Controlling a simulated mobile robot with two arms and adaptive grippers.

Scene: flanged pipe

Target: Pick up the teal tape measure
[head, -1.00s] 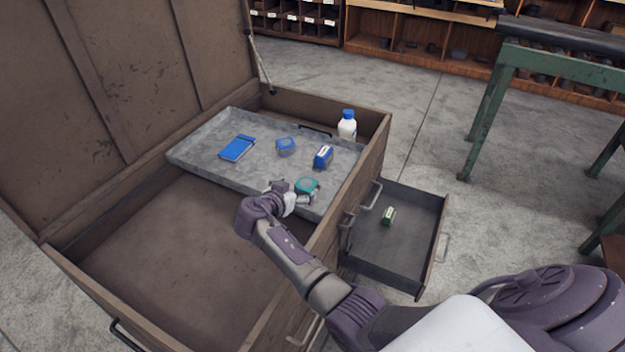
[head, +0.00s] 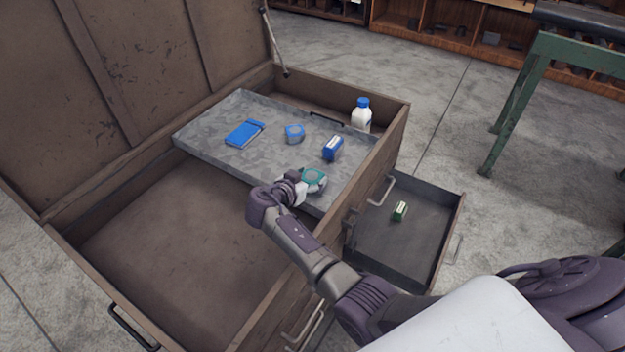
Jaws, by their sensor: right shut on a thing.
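The teal tape measure (head: 314,177) is at the near right part of the grey tray (head: 222,126) inside the open wooden chest. My right gripper (head: 311,184) reaches in from the lower right and is shut on the tape measure. The fingers hide part of its near side. I cannot tell whether the tape measure is clear of the tray surface. My left gripper is not in view.
On the tray lie a blue notepad (head: 244,133), a blue tape measure (head: 294,133) and a blue box (head: 333,148). A white bottle (head: 361,117) stands behind the tray. An open drawer (head: 405,245) holds a small green box (head: 400,211). The chest's near compartment is empty.

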